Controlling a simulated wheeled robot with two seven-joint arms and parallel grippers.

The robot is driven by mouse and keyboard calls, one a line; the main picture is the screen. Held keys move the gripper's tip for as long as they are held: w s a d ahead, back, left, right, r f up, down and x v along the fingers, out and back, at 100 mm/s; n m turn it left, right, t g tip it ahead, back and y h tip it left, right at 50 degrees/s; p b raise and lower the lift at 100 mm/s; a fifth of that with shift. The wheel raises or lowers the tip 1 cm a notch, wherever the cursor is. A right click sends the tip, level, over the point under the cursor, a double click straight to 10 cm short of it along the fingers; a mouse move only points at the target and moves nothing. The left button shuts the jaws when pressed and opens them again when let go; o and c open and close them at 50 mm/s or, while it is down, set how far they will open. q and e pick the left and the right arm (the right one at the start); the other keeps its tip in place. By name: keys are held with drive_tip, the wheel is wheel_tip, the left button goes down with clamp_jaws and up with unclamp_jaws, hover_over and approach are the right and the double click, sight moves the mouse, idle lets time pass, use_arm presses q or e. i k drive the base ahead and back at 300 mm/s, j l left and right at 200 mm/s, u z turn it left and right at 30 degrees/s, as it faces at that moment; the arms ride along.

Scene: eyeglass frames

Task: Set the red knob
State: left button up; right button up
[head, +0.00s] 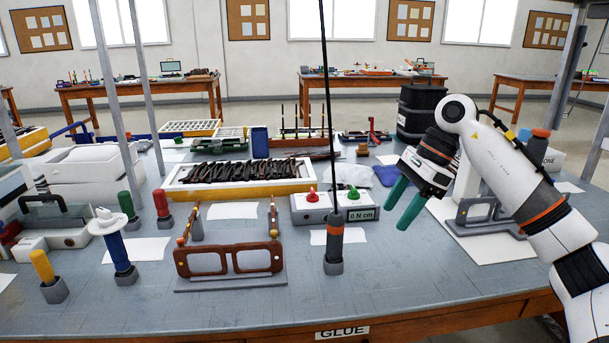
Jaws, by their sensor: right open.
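My right gripper (402,205) is open and empty, with two green fingers pointing down and left. It is to the right of the boxes, apart from both knobs. My left gripper is not in view.
A dark screwdriver (334,235) hangs upright on a cable before the boxes. A brown eyeglass frame (228,260) stands on a holder front left. A white tray of dark parts (180,191) lies behind. A grey fixture (487,215) is at right. The front bench edge is clear.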

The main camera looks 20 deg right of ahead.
sight(312, 197)
drive_tip(key=i, duration=1.1)
